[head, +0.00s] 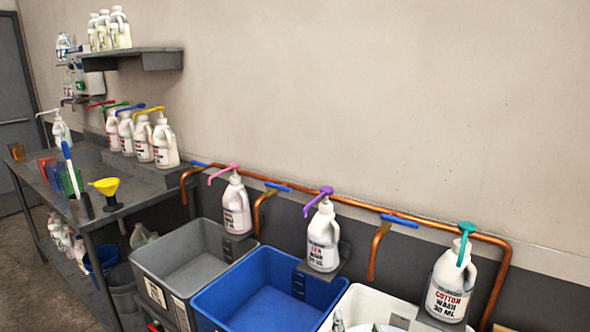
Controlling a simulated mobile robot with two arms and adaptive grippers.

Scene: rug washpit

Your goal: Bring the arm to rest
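Neither of my grippers can be made out in the head view. A small grey-white shape (338,321) shows at the bottom edge by the white basin (360,296); it is cut off, and I cannot tell what it is. The task names no other object.
Grey (205,232) and blue (325,290) basins stand along the wall below a copper pipe (350,205). Pump bottles stand behind them, one labelled cotton wash (448,290). A steel bench (90,208) at left holds a yellow funnel (105,186) and several bottles.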

